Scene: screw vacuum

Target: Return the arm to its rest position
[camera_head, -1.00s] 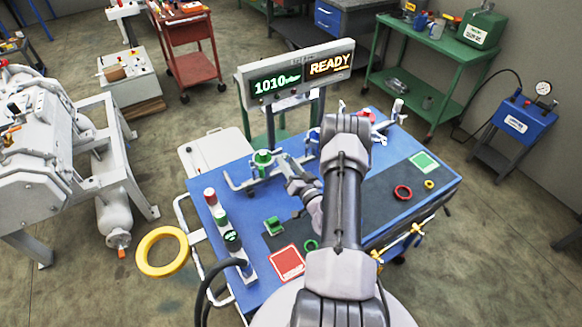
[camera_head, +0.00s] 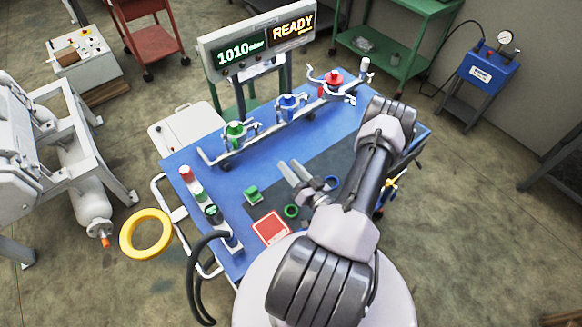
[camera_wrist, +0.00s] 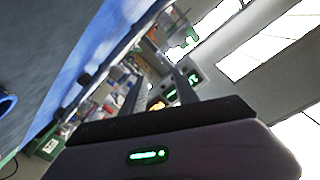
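My gripper (camera_head: 289,167) hangs over the dark mat (camera_head: 265,186) on the blue table (camera_head: 190,153). It is empty, with its two fingers apart. In the wrist view its fingers (camera_wrist: 159,85) also stand apart with nothing between them. My arm folds up to an elbow at the right and hides the right part of the table. Beyond the gripper, a rail (camera_head: 220,160) carries a green clamp fitting (camera_head: 235,131), a blue one (camera_head: 288,103) and a red one (camera_head: 334,79). The gripper is clear of them.
A display (camera_head: 257,42) reading 1010 and READY stands behind the table. A signal tower (camera_head: 200,196), green block (camera_head: 252,194), red pad (camera_head: 271,229), green ring (camera_head: 291,211) and blue ring (camera_head: 331,182) are near the gripper. A yellow ring (camera_head: 128,247) is at left.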

